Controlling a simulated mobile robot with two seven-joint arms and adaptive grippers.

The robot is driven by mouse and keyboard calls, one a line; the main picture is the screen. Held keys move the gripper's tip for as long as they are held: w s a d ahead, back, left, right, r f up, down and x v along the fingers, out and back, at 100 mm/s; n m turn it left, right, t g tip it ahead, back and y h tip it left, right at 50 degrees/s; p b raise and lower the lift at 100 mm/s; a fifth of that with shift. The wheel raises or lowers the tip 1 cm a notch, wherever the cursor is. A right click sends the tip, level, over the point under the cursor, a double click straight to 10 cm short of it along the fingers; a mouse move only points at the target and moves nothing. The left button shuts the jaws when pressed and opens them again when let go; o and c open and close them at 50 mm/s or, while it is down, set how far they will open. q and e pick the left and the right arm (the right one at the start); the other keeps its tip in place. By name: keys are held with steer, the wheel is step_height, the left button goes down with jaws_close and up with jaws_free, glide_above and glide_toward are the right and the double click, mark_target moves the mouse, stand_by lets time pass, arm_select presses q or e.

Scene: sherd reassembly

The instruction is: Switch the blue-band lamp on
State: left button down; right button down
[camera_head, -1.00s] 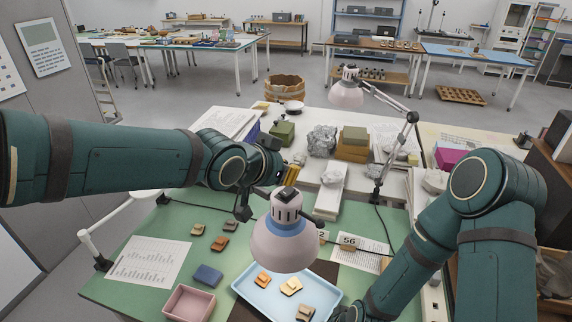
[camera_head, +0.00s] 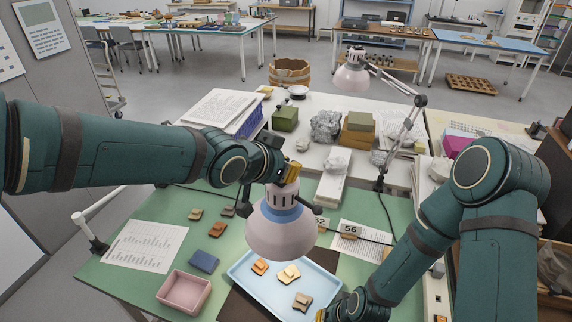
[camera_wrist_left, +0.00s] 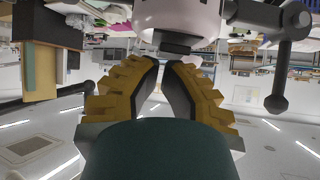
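The blue-band lamp (camera_head: 281,232) stands at the front middle over the green mat, its pale pink shade facing down with a blue band around its top. My left gripper (camera_head: 292,174) is at the top of this lamp's head, in front of its cap. In the left wrist view the yellow-toothed fingers (camera_wrist_left: 164,64) have a narrow gap between their tips, with nothing held. The lamp's pale housing (camera_wrist_left: 178,18) and a black block on top of it (camera_wrist_left: 176,42) are just beyond the tips; I cannot tell if they touch. My right gripper (camera_head: 335,312) is at the bottom edge, partly cut off. No glow shows from the shade.
A second pink lamp (camera_head: 352,76) stands farther back on a jointed arm. A light blue tray (camera_head: 243,278) with several sherds lies beneath the blue-band lamp. Number cards and a cable are right.

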arm_select(q)
steer(key=shift+w+d+f+g+y, duration=0.2)
steer(key=shift+f+g+y, duration=0.1)
steer(key=shift+g, duration=0.1)
arm_select(e)
steer(key=shift+r, duration=0.3)
arm_select(q)
steer(key=shift+w+f, duration=0.1)
steer(key=shift+f, duration=0.1)
arm_select(e)
steer(key=shift+f, duration=0.35)
steer(key=shift+r, duration=0.1)
arm_select(q)
steer(key=shift+r, duration=0.1)
steer(key=shift+s+a, duration=0.15)
steer(key=shift+s, duration=0.05)
steer(key=shift+s+a, duration=0.4)
steer(key=shift+s, duration=0.1)
arm_select(e)
steer(key=shift+r, duration=0.15)
steer(key=shift+r, duration=0.1)
